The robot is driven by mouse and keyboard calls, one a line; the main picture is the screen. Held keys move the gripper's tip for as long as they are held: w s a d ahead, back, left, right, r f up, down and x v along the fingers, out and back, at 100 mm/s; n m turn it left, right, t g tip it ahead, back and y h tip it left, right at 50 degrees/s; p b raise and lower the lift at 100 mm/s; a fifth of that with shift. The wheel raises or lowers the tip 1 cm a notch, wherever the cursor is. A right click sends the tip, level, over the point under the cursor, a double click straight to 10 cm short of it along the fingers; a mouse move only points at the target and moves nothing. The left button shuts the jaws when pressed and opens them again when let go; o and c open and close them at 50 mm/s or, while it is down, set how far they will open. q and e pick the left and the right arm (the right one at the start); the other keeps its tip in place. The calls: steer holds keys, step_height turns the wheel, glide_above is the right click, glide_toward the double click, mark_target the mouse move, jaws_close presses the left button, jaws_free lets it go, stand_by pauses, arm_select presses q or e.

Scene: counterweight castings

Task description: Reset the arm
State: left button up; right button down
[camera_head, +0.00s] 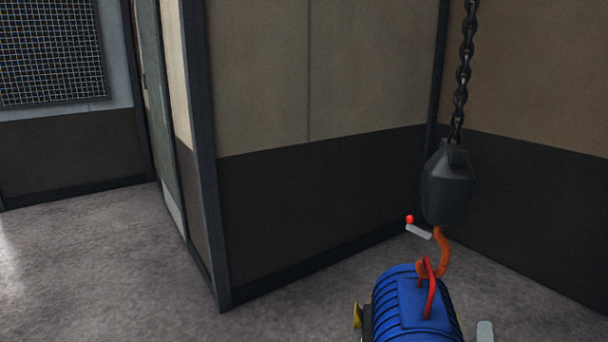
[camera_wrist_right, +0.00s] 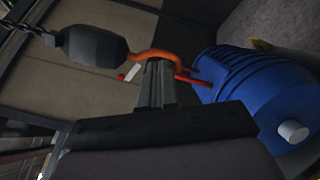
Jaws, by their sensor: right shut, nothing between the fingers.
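My right gripper (camera_wrist_right: 157,62) shows in the right wrist view, its dark fingers together and nothing between them. The fingertips appear just below the orange hook in that picture; I cannot tell whether they touch it. I do not make out either gripper in the head view. The orange hook (camera_head: 443,254) hangs below a black hook block (camera_head: 448,190) on a chain (camera_head: 463,75). Its lower end is at the red handle (camera_head: 429,292) on top of a blue ribbed motor-like body (camera_head: 398,311). Whether the hook passes through the handle is unclear.
A small pale lever with a red knob (camera_head: 410,219) shows behind the hook block. Beige and dark wall panels (camera_head: 310,190) form a corner close behind. Open grey floor (camera_head: 95,255) lies at the left. What supports the blue body is out of view.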

steer(key=s+a+f+m+g+y, duration=0.1)
steer(key=s+f+m+g+y, duration=0.15)
steer(key=s+f, duration=0.35)
steer(key=s+f+m+g+y, duration=0.1)
steer(key=s+f+g+y, duration=0.2)
steer(key=f, duration=0.6)
steer(key=s+a+f+m+g+y, duration=0.2)
steer(key=s+f+m+y, duration=0.2)
steer(key=s+m, duration=0.55)
steer(key=s+a+r+m+p, duration=0.1)
steer(key=a, duration=0.4)
steer(key=s+a+r+m+t+p, duration=0.1)
steer(key=a+r+p, duration=0.1)
steer(key=a, duration=0.2)
steer(key=shift+s+a+m, duration=0.4)
